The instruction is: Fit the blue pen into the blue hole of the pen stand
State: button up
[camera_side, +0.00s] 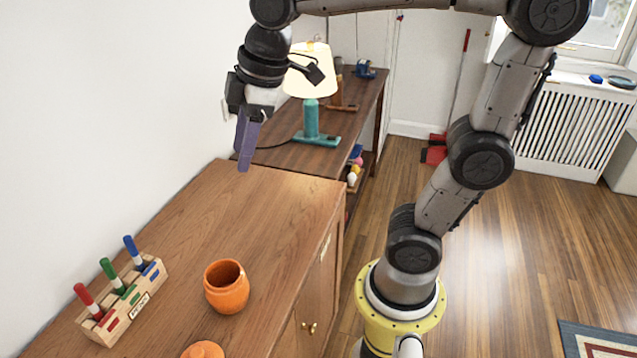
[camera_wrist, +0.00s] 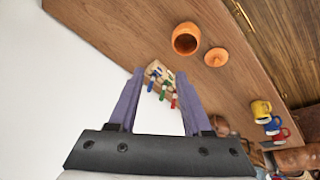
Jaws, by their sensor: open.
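The wooden pen stand (camera_side: 137,303) is at the left of the cabinet top, with red, green and blue patches on its front. The blue pen (camera_side: 131,247) stands slightly tilted at its far end, by the blue patch; its lower end is hidden, so I cannot tell how it is seated. In the wrist view the blue pen (camera_wrist: 152,82) shows between the finger lines, beside the stand (camera_wrist: 158,69). My gripper (camera_side: 244,168) is open and empty, high above the far end of the cabinet, well apart from the pen. It also shows in the wrist view (camera_wrist: 160,72).
A green pen (camera_side: 109,272) and a red pen (camera_side: 87,299) stand in the same row. An orange jar (camera_side: 226,293) is right of the stand, its lid (camera_side: 203,350) nearer. A lamp (camera_side: 311,115) stands behind my gripper. The cabinet top (camera_side: 225,215) between is clear.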

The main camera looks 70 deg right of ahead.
jog(key=s+d+f+m+t, duration=0.1)
jog(key=s+f+m, duration=0.5)
jog(key=s, duration=0.6)
jog(key=shift+d+f+m+t, duration=0.2)
jog(key=shift+d+m+t, duration=0.3)
jog(key=shift+m, duration=0.3)
